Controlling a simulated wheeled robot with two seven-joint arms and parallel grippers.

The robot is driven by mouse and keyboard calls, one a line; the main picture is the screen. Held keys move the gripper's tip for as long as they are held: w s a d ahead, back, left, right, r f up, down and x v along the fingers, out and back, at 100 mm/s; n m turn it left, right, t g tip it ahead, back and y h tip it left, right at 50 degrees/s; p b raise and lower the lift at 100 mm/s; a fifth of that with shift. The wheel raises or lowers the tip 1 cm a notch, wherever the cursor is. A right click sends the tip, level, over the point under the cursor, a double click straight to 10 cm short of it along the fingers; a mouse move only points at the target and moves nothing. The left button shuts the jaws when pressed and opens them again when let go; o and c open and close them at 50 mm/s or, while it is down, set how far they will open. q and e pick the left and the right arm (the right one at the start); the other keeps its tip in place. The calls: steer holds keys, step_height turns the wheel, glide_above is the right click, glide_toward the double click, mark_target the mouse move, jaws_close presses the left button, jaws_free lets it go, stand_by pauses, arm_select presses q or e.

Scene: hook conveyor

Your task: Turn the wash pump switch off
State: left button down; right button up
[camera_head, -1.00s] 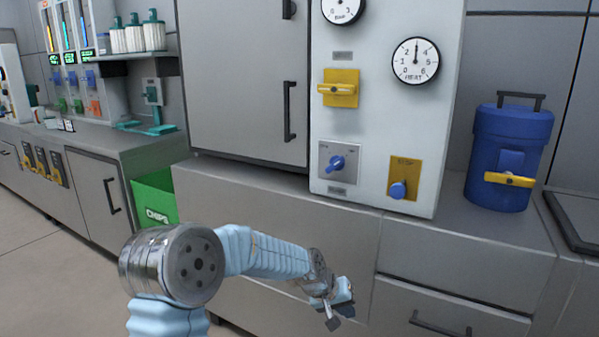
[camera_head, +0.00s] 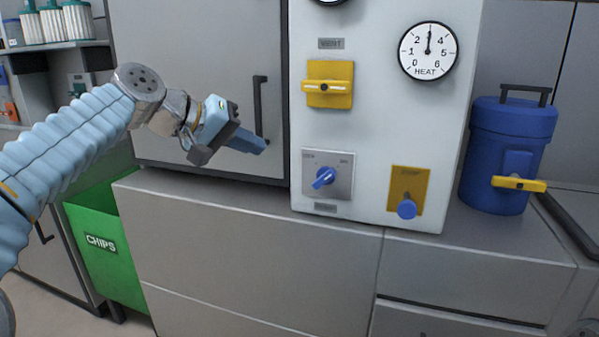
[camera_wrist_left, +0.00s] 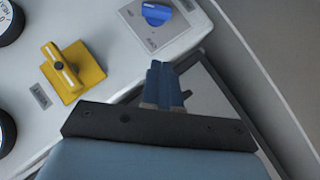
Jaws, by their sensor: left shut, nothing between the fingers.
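The white control panel (camera_head: 380,130) carries a blue rotary knob (camera_head: 323,178) on a grey plate at its lower left, set at a slant. The words on and below this plate are too small to read surely. This knob also shows at the top of the left wrist view (camera_wrist_left: 156,12). A second blue knob (camera_head: 406,209) sits low on a yellow plate. My left gripper (camera_head: 260,147) is shut and empty, in front of the grey cabinet door, left of the grey plate and a little higher. Its closed fingers (camera_wrist_left: 163,72) point toward the panel, apart from the knob.
A yellow handle (camera_head: 328,86) lies level on its yellow plate above the grey plate. A HEAT dial (camera_head: 428,50) is at upper right. A black door handle (camera_head: 260,105) is close behind the gripper. A blue canister (camera_head: 500,160) stands right, a green CHIPS bin (camera_head: 110,250) left.

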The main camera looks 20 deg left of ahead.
arm_select(q)
glide_toward(317, 179)
steer(key=w, duration=0.4)
steer(key=shift+s+d+f, duration=0.1)
steer(key=shift+d+f, duration=0.95)
steer(key=shift+d, duration=0.15)
steer(key=shift+d+f, duration=0.35)
